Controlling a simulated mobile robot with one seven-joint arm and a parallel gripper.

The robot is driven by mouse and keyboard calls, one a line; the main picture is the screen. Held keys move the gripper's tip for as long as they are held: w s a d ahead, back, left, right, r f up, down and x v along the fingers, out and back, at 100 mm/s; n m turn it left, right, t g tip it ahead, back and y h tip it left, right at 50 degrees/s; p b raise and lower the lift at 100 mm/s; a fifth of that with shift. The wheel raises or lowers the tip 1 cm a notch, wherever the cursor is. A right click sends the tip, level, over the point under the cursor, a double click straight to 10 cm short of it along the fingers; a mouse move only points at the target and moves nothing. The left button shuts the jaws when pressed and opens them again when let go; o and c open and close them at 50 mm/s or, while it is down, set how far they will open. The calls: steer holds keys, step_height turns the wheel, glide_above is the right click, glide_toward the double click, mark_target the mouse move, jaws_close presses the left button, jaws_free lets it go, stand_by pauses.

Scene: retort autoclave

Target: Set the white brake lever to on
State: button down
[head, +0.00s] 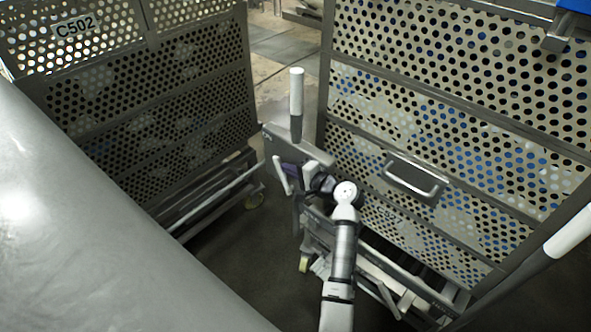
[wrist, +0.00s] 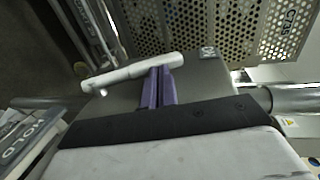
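The white brake lever (wrist: 130,73) lies across the upper middle of the wrist view, over a grey plate (wrist: 112,103). In the head view the lever (head: 282,175) slants down beside the grey plate (head: 300,148) at the right cart's corner. My gripper (wrist: 159,72) has its purple fingers side by side with hardly any gap. Their tips meet the lever's edge in the picture; I cannot tell if they touch it. The lever runs across the tips, not visibly between them. In the head view my gripper (head: 292,172) is small and partly hidden by my wrist.
A perforated cart (head: 440,130) stands right, with a fold handle (head: 415,178) and a white-topped upright handle (head: 297,92). Another cart (head: 130,100), marked C502, stands left. A large grey surface (head: 90,230) fills the lower left. A narrow floor gap separates the carts.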

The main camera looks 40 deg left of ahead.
steer(key=shift+b+x, duration=0.55)
steer(key=shift+x, duration=1)
steer(key=shift+a+r, duration=0.1)
steer(key=shift+r, duration=0.1)
steer(key=shift+r, duration=0.15)
